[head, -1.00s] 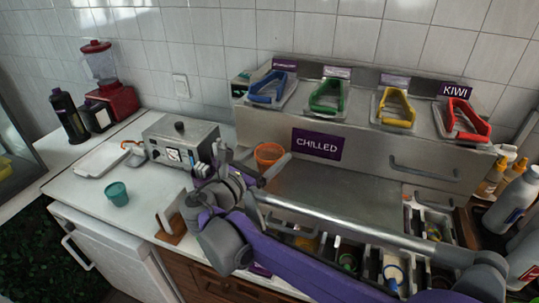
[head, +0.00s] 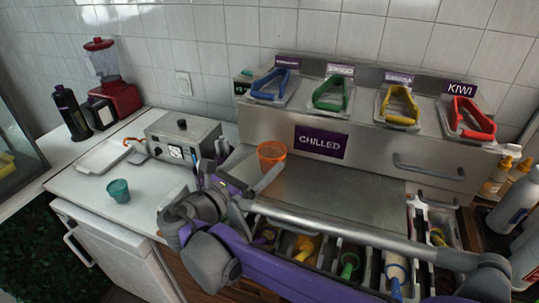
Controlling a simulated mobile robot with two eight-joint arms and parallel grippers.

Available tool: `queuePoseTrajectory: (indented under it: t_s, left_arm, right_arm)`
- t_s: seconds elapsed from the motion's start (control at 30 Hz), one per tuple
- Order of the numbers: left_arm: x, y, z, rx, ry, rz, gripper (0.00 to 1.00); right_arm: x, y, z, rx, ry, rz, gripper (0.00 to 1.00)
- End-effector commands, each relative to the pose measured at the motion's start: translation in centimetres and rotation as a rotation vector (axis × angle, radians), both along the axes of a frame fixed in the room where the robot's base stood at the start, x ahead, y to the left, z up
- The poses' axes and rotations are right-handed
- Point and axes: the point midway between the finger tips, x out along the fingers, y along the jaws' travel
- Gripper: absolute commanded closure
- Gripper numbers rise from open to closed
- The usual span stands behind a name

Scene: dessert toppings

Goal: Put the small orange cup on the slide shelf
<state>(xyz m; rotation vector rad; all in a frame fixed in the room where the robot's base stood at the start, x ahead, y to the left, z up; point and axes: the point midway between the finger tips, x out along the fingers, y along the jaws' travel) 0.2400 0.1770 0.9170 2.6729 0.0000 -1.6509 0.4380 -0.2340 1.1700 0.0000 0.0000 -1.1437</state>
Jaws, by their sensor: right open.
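The small orange cup (head: 271,158) stands upright at the left end of the steel slide shelf (head: 330,195), below the panel marked CHILLED. My right gripper (head: 244,172) is open on the near side of the cup. One grey finger reaches up close to the cup's lower front edge and slightly overlaps it in the picture; I cannot tell whether they touch. Nothing is seen between the fingers. My right arm crosses the front of the shelf and hides part of its near edge. My left gripper is not in view.
A teal cup (head: 119,191) stands on the white counter at left, by a white tray (head: 103,156). A steel appliance (head: 183,139) is left of the shelf. Bins with coloured-handled utensils lie below my arm. Bottles (head: 515,200) crowd the right. The shelf's middle is clear.

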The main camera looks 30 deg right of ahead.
Motion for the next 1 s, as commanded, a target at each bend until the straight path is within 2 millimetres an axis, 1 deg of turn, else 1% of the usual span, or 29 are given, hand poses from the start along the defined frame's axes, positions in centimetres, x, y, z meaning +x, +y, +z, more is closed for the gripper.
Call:
queuePoseTrajectory:
  t_s: [0.03,0.1,0.2,0.33,0.5,1.0]
  left_arm:
    - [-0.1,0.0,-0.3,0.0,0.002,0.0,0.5]
    - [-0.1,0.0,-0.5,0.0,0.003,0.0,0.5]
    - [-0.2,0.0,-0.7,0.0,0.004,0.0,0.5]
    - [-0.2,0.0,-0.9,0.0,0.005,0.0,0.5]
    - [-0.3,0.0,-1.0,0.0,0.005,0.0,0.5]
    - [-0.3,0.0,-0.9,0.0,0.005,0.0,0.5]
  right_arm:
    - [-0.4,1.2,-0.2,0.001,0.0,0.006,0.0]
    - [-1.0,2.6,-0.1,0.001,0.0,0.006,0.0]
    - [-1.8,4.2,-0.1,0.001,0.0,0.003,0.0]
    - [-2.4,5.6,-0.1,0.0,0.0,0.003,0.0]
    - [-2.8,6.2,0.0,0.0,0.0,0.0,0.0]
    - [-2.8,6.2,0.0,0.0,0.0,-0.001,0.0]
